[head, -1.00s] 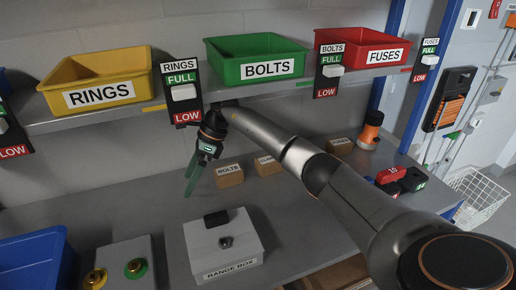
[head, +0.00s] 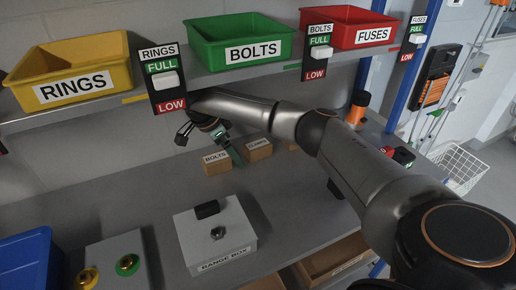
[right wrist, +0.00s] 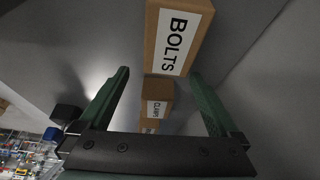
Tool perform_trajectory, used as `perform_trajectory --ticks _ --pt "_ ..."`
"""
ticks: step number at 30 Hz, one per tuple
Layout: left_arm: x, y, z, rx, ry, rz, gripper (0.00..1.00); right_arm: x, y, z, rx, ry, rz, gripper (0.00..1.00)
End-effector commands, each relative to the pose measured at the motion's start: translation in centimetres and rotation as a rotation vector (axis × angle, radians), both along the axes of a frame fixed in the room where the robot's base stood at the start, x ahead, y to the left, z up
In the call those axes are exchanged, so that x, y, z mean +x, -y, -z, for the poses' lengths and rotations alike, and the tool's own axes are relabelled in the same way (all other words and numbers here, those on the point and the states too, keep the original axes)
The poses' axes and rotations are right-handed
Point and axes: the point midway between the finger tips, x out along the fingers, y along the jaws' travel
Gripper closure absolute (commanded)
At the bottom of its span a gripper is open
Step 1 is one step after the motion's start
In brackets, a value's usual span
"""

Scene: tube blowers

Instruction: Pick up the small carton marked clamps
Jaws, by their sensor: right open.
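The small carton marked clamps (head: 259,150) is a brown box on the grey worktop, right of the carton marked bolts (head: 214,164). In the right wrist view the clamps carton (right wrist: 157,100) shows between the two green fingers, and the larger-looking bolts carton (right wrist: 178,40) shows beyond their tips. My right gripper (head: 236,156) is open and empty, reaching down close to the bolts and clamps cartons. Whether a finger touches either carton I cannot tell. My left gripper is out of view.
A third carton (head: 292,147) is partly hidden by my right arm. A grey range box (head: 215,240) stands nearer on the worktop. Above is a shelf (head: 140,105) with yellow, green and red bins. A blue bin (head: 35,260) is at left.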

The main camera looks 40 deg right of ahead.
Motion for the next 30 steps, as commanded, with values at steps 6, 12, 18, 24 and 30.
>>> perform_trajectory --ticks 6,12,18,24,30 --pt "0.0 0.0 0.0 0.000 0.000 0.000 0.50 -0.3 1.3 0.1 0.001 0.000 -0.001 0.03" --pt "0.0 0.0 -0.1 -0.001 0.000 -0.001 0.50 -0.9 3.8 0.1 0.002 0.001 0.003 0.03" --pt "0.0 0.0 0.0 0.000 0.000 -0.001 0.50 -1.4 5.7 1.1 0.002 -0.001 -0.001 0.03" --pt "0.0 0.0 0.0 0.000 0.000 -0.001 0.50 -1.4 5.8 1.2 0.003 0.002 0.000 0.03" --pt "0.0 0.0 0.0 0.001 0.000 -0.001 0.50 -1.4 5.8 1.1 0.003 0.002 0.000 0.22"
